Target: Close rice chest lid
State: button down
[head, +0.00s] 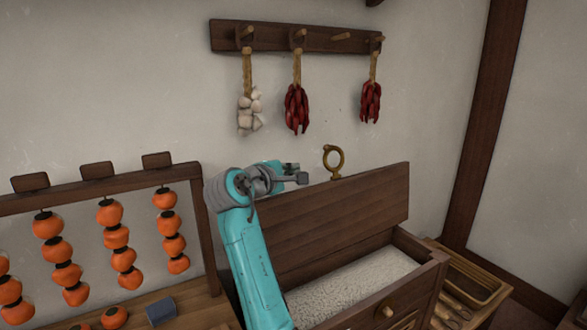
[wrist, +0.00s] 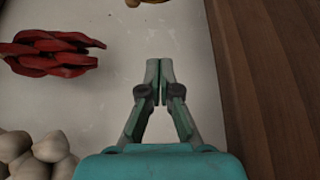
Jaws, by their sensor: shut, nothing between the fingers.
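The rice chest (head: 432,268) stands open, with white rice (head: 355,282) inside. Its brown wooden lid (head: 345,208) is raised, standing steeply at the back of the chest. A brass ring (head: 341,150) stands up at the lid's top edge. My gripper (head: 304,178) is at the top edge of the lid, left of the ring. In the wrist view the fingers (wrist: 159,72) are shut together and empty, with the dark wood of the lid (wrist: 268,85) to their right and a visible gap between. Whether any part of the gripper touches the lid is unclear.
Garlic (head: 250,110) and red chilli bunches (head: 297,108) hang from a wall rack (head: 290,38) above. A frame with strings of orange persimmons (head: 115,237) stands at left. A wooden tray (head: 478,278) lies right of the chest.

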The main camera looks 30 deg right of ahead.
jog(key=x, duration=0.8)
jog(key=s, duration=0.1)
jog(key=s+r, duration=0.1)
jog(key=s, duration=0.2)
jog(key=shift+d+r, duration=0.15)
jog(key=shift+d, duration=0.2)
